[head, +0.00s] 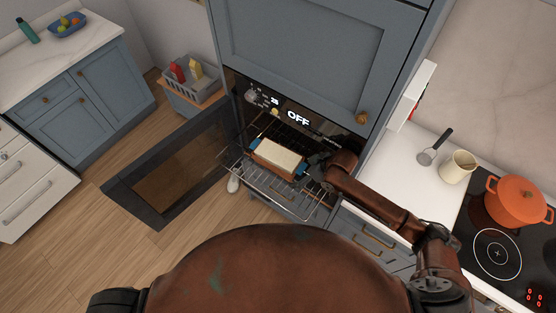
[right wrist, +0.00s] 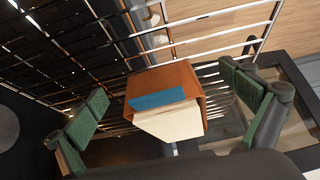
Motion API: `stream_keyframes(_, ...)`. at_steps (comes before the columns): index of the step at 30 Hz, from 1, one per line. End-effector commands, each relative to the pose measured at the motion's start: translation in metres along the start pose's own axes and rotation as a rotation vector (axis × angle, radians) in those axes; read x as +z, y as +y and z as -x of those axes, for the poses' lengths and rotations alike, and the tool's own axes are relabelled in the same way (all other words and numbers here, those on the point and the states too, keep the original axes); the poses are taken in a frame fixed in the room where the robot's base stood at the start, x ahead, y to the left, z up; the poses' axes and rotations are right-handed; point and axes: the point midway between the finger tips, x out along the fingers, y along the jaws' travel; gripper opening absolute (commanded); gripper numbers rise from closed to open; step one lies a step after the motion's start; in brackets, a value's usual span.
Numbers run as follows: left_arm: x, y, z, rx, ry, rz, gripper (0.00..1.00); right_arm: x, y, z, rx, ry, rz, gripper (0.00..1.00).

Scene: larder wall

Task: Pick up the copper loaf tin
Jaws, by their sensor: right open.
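The copper loaf tin (head: 277,166) sits on the pulled-out oven rack, with a pale loaf-like filling and a blue piece at each end. In the right wrist view the tin (right wrist: 160,84) lies between the two green-padded fingers, its blue end piece and pale top facing the camera. My right gripper (head: 314,164) is at the tin's right end in the head view. It is open in the right wrist view (right wrist: 168,103), with gaps between both fingers and the tin. My left gripper is not in view.
The oven rack (head: 296,201) sticks out of the oven. The oven door (head: 168,184) hangs open to the left. A counter with a mug (head: 458,167) and an orange pot (head: 517,201) on the hob is at the right. A grey crate (head: 190,83) stands behind the door.

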Motion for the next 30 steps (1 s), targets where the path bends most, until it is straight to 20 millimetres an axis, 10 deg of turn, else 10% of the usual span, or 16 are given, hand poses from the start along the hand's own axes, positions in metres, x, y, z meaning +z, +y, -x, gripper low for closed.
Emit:
stream_keyframes(24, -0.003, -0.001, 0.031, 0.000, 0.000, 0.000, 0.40, -0.097, -0.001, -0.058, 0.000, 0.002, 0.001, 0.97)
stream_keyframes(30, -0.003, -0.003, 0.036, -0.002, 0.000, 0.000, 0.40, -0.095, -0.001, -0.070, 0.001, 0.000, 0.001, 0.97)
